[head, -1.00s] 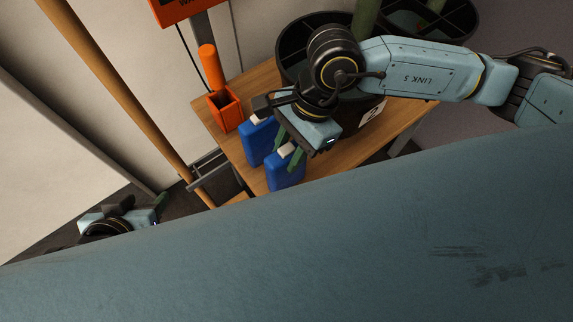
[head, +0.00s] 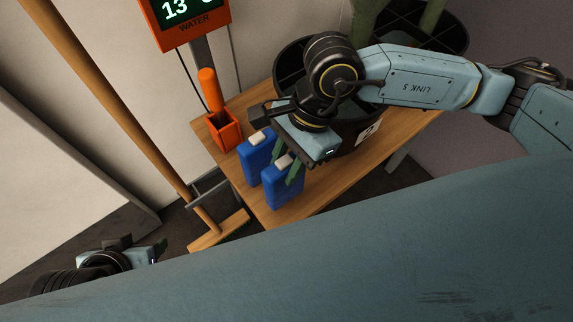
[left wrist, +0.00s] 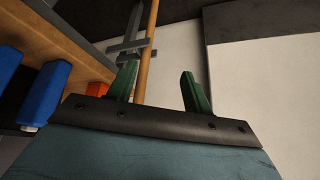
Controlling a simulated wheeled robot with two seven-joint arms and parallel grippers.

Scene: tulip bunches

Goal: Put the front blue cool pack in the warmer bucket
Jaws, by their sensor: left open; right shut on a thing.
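The front blue cool pack (head: 283,190) stands upright near the front edge of the wooden table, its pale cap between my right gripper's green fingers. My right gripper (head: 287,163) is shut on it from above; I cannot tell whether its base touches the table. A second blue cool pack (head: 257,160) is just behind it. A black divided bucket (head: 348,135) marked 2 stands on the table, partly hidden by my right arm. Another black bucket (head: 463,45) is behind it. Which is warmer I cannot tell. My left gripper (left wrist: 157,88) is open and empty, low at the left.
An orange holder (head: 224,132) with an orange-handled tool stands on the table's left. An orange water display (head: 185,18) reads 13 above it. A wooden-handled broom (head: 125,125) leans left of the table. Bare tabletop (head: 325,190) lies right of the packs.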

